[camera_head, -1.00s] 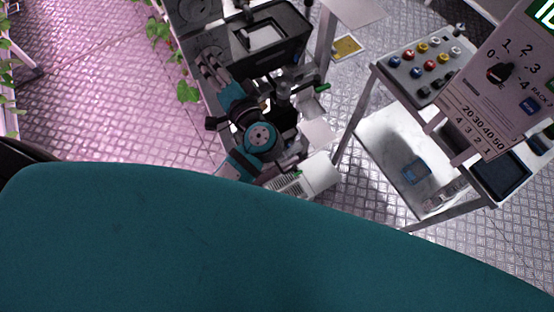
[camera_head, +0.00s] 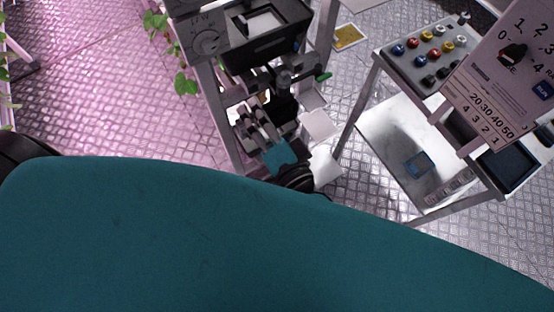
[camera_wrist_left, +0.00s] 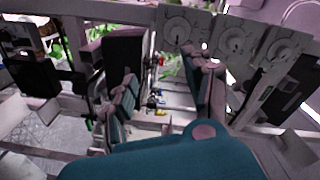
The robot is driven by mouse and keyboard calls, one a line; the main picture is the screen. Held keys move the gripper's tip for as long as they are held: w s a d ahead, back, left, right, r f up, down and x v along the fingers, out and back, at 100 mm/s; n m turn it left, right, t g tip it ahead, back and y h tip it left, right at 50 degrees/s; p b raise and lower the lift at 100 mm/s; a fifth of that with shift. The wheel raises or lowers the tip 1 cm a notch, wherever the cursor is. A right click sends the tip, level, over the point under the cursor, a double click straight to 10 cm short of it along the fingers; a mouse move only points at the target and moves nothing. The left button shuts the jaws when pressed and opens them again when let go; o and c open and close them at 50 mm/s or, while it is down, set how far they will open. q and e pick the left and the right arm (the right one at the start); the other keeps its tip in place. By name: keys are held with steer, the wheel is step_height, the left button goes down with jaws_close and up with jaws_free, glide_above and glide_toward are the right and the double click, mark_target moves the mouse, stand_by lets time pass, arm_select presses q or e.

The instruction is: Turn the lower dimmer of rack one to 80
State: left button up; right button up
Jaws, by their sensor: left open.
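In the head view a grey plate with a round dimmer dial (camera_head: 207,42) is on the rack post at upper left; marks above the dial are too small to read surely. In the left wrist view a row of dials shows along the top: a left one (camera_wrist_left: 178,29), a middle one (camera_wrist_left: 234,43) and a right one (camera_wrist_left: 284,48). I cannot tell which is the lower dimmer of rack one. My left gripper (camera_head: 254,120) is below and right of the dial, apart from it. In the left wrist view its fingers (camera_wrist_left: 168,80) are open and empty. My right gripper is out of view.
A black bin (camera_head: 265,50) sits beside the dial post. A trolley (camera_head: 385,140) with coloured knobs and a number panel (camera_head: 505,75) stands at right. Green plant leaves (camera_head: 185,85) hang left of the post.

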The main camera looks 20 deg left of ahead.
arm_select(q)
step_height(320, 180, down, 24)
steer(key=w+d+m+g+h+b, duration=0.1)
steer(key=w+d+m+h+b, duration=0.1)
steer(key=m+h, duration=0.3)
steer(key=shift+d+m+h+b, duration=0.3)
steer(key=shift+d+h+b, duration=0.1)
steer(key=shift+h+b, duration=0.2)
steer(key=shift+f, duration=0.15)
steer(key=s+a+f+g+h, duration=0.25)
steer(key=s+f, duration=0.35)
steer(key=f, duration=0.6)
steer(key=s+a+f+g+h, duration=0.15)
steer(key=s+f+g, duration=0.35)
steer(key=f, duration=0.7)
steer(key=s+a+f+n+g+h, duration=0.1)
steer(key=s+a+f+n, duration=0.2)
steer(key=s, duration=0.6)
steer(key=s+a+f+n+g+h, duration=0.1)
steer(key=s+a+f+n, duration=0.3)
steer(key=s+f, duration=0.4)
steer(key=shift+s+a+h, duration=0.3)
steer(key=shift+s+a, duration=0.1)
steer(key=shift+a, duration=0.35)
steer(key=shift+s+f+g, duration=0.1)
steer(key=shift+g, duration=0.15)
